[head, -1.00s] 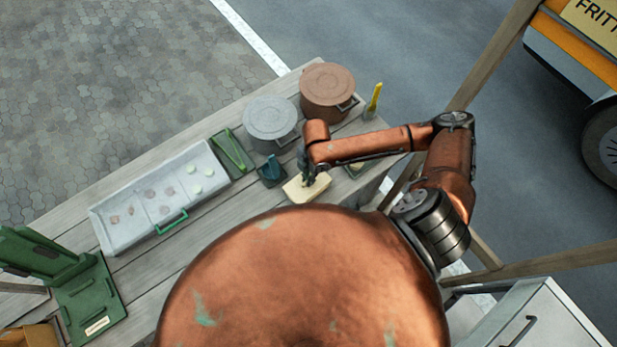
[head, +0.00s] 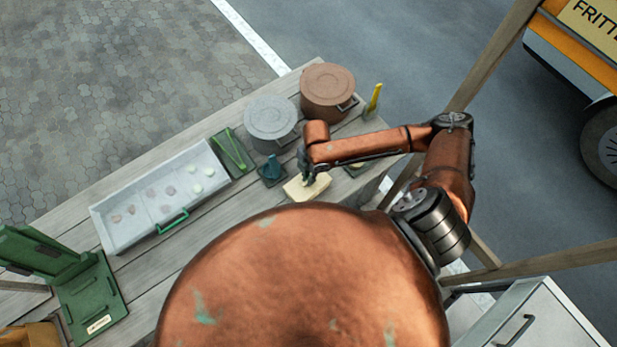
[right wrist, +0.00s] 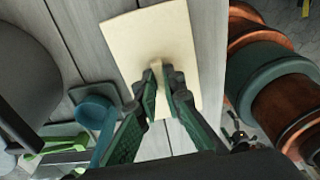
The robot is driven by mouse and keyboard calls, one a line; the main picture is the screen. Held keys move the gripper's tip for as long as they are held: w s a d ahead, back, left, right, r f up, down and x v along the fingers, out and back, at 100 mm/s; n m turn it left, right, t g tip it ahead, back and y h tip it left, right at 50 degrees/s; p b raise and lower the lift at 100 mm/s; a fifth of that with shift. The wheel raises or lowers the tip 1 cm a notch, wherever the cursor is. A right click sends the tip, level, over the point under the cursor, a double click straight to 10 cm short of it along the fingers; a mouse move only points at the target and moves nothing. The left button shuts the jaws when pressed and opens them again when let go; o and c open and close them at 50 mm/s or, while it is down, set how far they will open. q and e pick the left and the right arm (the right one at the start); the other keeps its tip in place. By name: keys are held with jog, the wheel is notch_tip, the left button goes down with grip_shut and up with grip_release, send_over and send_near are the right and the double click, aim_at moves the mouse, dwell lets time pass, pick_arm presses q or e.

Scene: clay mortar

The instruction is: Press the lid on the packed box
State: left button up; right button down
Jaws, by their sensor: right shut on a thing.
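A pale cream rectangular lid (right wrist: 160,45) with a small grip in its middle fills the centre of the right wrist view. In the head view the cream piece (head: 303,190) is at the right part of the wooden table, partly hidden by my arm and body. My right gripper (right wrist: 166,80) is shut on the lid's grip; it also shows in the head view (head: 308,180). I cannot tell how much of the box is under the lid, or whether the lid is seated. My left gripper is not in view.
A grey pot (head: 270,118) and a brown pot (head: 327,88) stand behind. A blue scoop (head: 272,170), a green tray (head: 236,150), a long pale tray (head: 118,232) with several patties and discs, and a green press (head: 92,300) lie leftward. A yellow-handled tool (head: 374,97) stands at the back edge.

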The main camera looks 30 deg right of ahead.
jog(key=c, duration=2)
grip_release()
jog(key=shift+o, duration=0.6)
jog(key=o, duration=0.4)
jog(key=shift+r, duration=0.1)
jog(key=shift+r+p, duration=2.95)
jog(key=shift+p, duration=0.8)
jog(key=shift+f, duration=0.1)
jog(key=shift+c, duration=0.3)
grip_shut()
